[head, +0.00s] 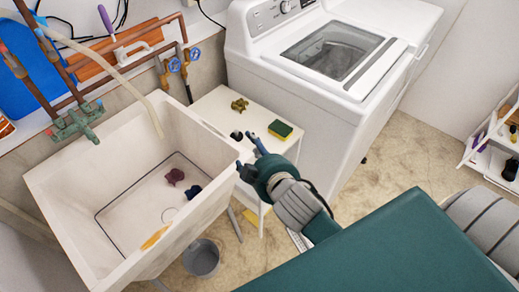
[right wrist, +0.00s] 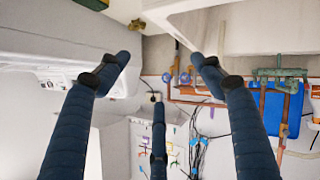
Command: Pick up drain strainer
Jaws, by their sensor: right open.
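I cannot clearly single out the drain strainer. A small round drain-like ring (head: 169,214) shows faintly on the floor of the white sink (head: 75,220). A small dark item (head: 237,135) sits on the white side stand (head: 212,104), too small to identify. My right gripper (head: 247,151) is open and empty above the stand's front edge, beside the sink's right rim and close to that dark item. In the right wrist view its fingers (right wrist: 165,62) are spread with nothing between them. My left gripper is not in view.
A brass-coloured piece (head: 239,104) and a green-yellow sponge (head: 280,129) lie on the stand. Dark red (head: 174,176) and dark blue (head: 193,191) lumps lie in the sink. A washer (head: 325,60) stands behind right; a grey bucket (head: 202,258) sits below the sink.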

